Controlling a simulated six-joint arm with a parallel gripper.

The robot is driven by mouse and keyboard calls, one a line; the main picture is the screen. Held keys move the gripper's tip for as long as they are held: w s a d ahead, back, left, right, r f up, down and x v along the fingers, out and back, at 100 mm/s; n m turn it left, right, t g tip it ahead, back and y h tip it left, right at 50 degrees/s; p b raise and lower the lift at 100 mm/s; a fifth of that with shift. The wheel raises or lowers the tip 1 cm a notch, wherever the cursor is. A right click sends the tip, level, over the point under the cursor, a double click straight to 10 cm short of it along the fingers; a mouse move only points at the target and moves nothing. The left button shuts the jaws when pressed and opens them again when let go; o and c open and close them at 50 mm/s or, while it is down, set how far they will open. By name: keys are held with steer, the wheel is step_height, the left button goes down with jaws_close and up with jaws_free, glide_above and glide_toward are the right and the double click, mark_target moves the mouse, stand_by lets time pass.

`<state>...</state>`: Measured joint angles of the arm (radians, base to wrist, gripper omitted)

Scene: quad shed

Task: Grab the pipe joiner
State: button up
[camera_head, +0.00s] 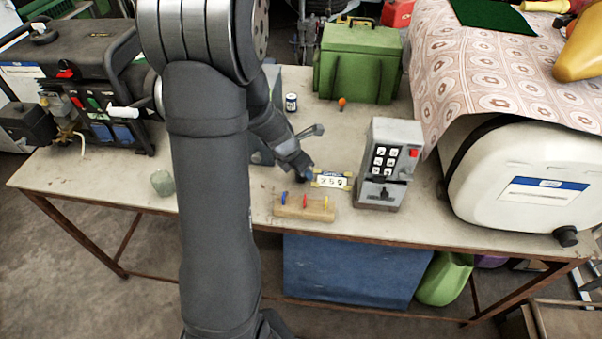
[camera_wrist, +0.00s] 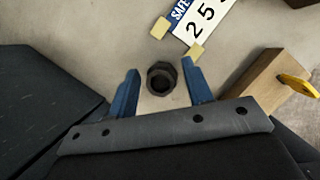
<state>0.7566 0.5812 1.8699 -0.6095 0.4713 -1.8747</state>
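The pipe joiner appears as a dark, hollow ring-shaped fitting (camera_wrist: 162,82) in the wrist view, with its opening facing the camera. My gripper (camera_wrist: 160,76) has two blue fingers, spread open on either side of it. Bare gaps show between the joiner and both fingers, so neither appears to touch it. In the head view, my gripper (camera_head: 307,174) is low over the table, just left of the white number sign. I cannot make out the joiner there; my gripper or arm seems to hide it.
The number sign (camera_wrist: 205,18) lies close beyond the fingers. A wooden block with coloured pegs (camera_head: 304,208) is near the table's front edge. A grey keypad box (camera_head: 390,165) stands to the right. A green case (camera_head: 357,62) and a small can (camera_head: 291,102) are behind.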

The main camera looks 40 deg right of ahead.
steer(key=c, duration=0.7)
steer(key=shift+o, duration=0.2)
steer(key=shift+r, duration=0.1)
